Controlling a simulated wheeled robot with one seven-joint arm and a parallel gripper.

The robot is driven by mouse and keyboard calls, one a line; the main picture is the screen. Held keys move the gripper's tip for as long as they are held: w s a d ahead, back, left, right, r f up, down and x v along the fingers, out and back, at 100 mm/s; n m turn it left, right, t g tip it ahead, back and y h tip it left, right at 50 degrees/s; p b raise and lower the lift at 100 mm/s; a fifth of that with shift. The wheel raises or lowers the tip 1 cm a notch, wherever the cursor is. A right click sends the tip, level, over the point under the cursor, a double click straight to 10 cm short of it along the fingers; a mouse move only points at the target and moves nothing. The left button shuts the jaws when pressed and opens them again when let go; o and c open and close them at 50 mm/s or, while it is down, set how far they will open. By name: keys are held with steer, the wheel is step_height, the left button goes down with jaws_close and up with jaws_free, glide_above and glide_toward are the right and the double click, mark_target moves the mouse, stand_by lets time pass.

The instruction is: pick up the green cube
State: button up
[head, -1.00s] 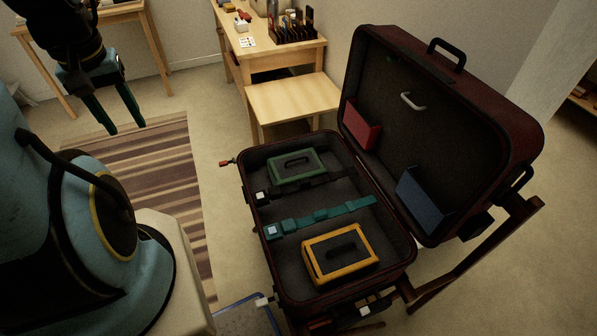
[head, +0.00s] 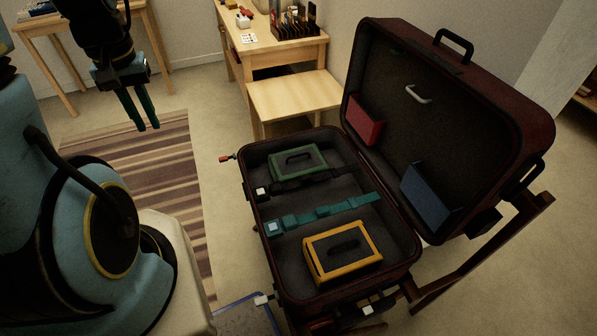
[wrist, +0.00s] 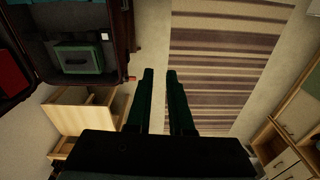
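The green cube (head: 299,160), a flat-looking green box with a dark top and a handle, lies in the far left part of the open suitcase's base (head: 407,250). In the wrist view the green cube (wrist: 78,58) shows at the upper left, inside the suitcase. My gripper (head: 146,128) hangs in the air over the striped rug, left of the suitcase and well apart from the cube. Its two dark green fingers show in the wrist view (wrist: 159,72) with a gap between them and nothing held.
A yellow-edged box (head: 342,254) lies nearer in the suitcase, with a teal strap (head: 325,211) between it and the cube. The raised lid (head: 515,110) stands on the right. A wooden step (head: 293,97) and desk are behind. Space above the rug (head: 150,165) is free.

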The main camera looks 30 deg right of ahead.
mark_target(303, 154)
steer(key=w+d+f+m+t+y+b, duration=0.1)
steer(key=w+d+f+m+y+b, duration=0.25)
steer(key=d+f+b, duration=0.7)
steer(key=w+d+f+m+t+y+b, duration=0.15)
steer(key=w+d+f+m+b, duration=0.35)
steer(key=f, duration=1)
steer(key=d+f+t+b, duration=0.1)
steer(key=d, duration=0.3)
steer(key=s+d+f+m+t+b, duration=0.1)
steer(key=d, duration=0.4)
steer(key=d+f+m+t+y+b, duration=0.1)
steer(key=d+f, duration=0.1)
steer(key=d, duration=0.2)
steer(key=shift+s+d+f+t, duration=0.1)
steer(key=shift+s+d+t, duration=0.15)
steer(key=shift+s+t, duration=0.15)
steer(key=s+d+m+t+h+b, duration=0.2)
steer(key=s+d+m+t+b, duration=0.3)
steer(key=d, duration=0.8)
steer(key=shift+n+g, duration=0.35)
steer(key=shift+g, duration=0.1)
steer(key=x, duration=0.3)
steer(key=f+p+x, duration=0.1)
steer(key=x, duration=0.2)
steer(key=p+x, duration=0.1)
steer(key=x, duration=0.3)
steer(key=shift+s+d+f, duration=0.2)
steer(key=shift+s+d, duration=0.1)
steer(key=shift+s, duration=0.1)
steer(key=shift+c, duration=0.4)
